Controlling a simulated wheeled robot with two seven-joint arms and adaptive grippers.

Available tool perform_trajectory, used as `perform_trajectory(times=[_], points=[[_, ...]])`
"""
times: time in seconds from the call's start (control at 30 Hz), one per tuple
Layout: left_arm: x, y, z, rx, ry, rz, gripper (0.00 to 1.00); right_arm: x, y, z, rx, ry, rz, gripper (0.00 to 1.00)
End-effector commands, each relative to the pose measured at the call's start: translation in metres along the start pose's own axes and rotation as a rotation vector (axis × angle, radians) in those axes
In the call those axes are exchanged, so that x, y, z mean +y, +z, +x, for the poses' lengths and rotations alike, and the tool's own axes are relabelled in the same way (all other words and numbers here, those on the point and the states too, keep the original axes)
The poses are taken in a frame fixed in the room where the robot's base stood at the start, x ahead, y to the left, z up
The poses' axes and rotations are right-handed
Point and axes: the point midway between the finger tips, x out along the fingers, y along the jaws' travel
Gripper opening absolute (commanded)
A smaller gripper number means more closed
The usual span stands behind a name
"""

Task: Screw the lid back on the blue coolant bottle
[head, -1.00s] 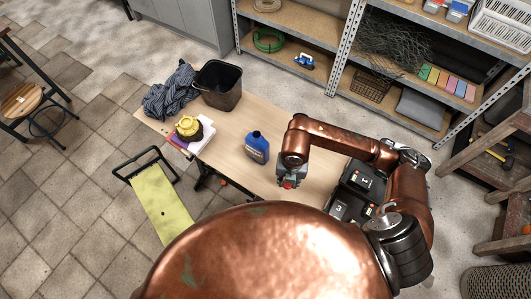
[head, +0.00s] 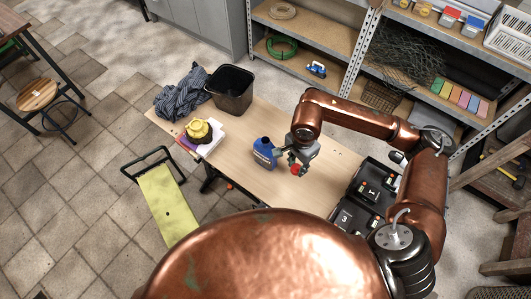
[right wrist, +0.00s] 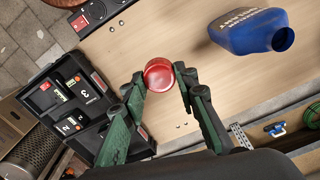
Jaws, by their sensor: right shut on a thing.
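The blue coolant bottle (head: 264,153) stands on the workbench, just left of my right gripper in the head view. In the right wrist view the bottle (right wrist: 250,30) is at the upper right, its dark mouth open and uncapped. My right gripper (head: 297,163) is shut on the round red lid (head: 296,170). In the right wrist view the red lid (right wrist: 158,74) sits between the two fingertips (right wrist: 160,80), apart from the bottle and seemingly above the bench. My left gripper is not in view.
The wooden workbench (head: 235,130) also bears a black bin (head: 231,90), a dark cloth (head: 182,96) and a yellow object (head: 199,130). Black numbered cases (head: 350,218) lie at its right end. Small bits (right wrist: 180,125) are scattered on the bench. Metal shelving (head: 345,65) stands behind.

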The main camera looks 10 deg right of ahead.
Motion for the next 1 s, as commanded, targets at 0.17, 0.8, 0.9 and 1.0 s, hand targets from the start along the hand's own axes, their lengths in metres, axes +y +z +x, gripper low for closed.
perform_trajectory(times=[0.17, 0.8, 0.9, 1.0], points=[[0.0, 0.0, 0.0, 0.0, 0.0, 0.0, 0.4, -0.008, -0.007, -0.017, 0.001, -0.005, -0.426, 0.2], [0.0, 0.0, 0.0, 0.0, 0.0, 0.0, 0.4, -0.018, -0.016, -0.043, -0.001, -0.014, -1.124, 0.2], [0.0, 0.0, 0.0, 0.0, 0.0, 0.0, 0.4, -0.018, -0.016, -0.043, -0.001, -0.014, -1.123, 0.2], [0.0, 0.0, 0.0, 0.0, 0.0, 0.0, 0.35, -0.018, -0.016, -0.043, -0.001, -0.014, -1.122, 0.2]])
